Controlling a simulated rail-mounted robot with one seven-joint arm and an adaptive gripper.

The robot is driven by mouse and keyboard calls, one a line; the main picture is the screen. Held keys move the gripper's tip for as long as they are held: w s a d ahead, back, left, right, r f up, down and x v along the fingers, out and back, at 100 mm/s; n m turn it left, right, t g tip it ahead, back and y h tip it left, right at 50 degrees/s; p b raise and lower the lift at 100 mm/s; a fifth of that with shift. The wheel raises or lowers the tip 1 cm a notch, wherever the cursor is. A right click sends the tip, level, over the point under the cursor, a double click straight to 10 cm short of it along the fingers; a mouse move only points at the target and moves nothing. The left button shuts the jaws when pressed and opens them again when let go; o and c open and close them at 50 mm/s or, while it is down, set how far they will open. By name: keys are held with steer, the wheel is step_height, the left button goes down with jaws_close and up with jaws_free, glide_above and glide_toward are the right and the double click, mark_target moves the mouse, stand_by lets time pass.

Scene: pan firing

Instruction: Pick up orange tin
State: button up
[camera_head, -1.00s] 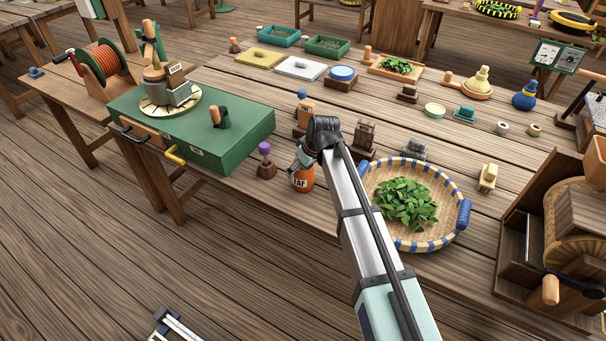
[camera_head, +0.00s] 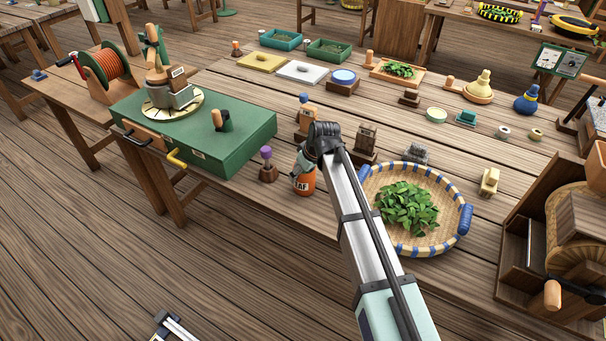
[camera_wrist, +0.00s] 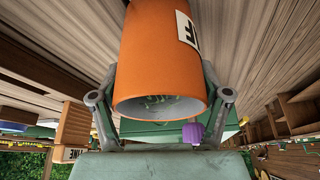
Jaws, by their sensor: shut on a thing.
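The orange tin (camera_head: 305,185) has a white label with dark letters and is at the near edge of the long wooden table in the head view. My gripper (camera_head: 301,171) is shut on it, with the fingers around its sides. In the wrist view the tin (camera_wrist: 160,60) fills the upper middle between my gripper's fingers (camera_wrist: 163,92). Its open end faces the camera, and the inside is partly visible. My arm hides part of the tin's surroundings. Whether its base touches the table cannot be told.
A purple-topped stamp (camera_head: 267,166) stands just left of the tin. A woven basket of leaves (camera_head: 366,218) is to the right, beyond my arm. Small wooden devices (camera_head: 363,143) stand behind. A green cabinet (camera_head: 245,140) is at the left.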

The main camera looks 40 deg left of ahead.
step_height(320, 180, up, 20)
steer(key=b, duration=0.4)
steer(key=w+d+r+m+t+h, duration=0.1)
steer(key=d+r+m, duration=0.4)
steer(key=d, duration=1.6)
steer(key=w+d+r+m+t+h, duration=0.1)
steer(key=d+r+m, duration=0.4)
steer(key=d, duration=1.6)
steer(key=w+d+r+m+t+h, duration=0.2)
steer(key=d+r+m, duration=0.4)
steer(key=d, duration=1.5)
steer(key=shift+w+d, duration=0.3)
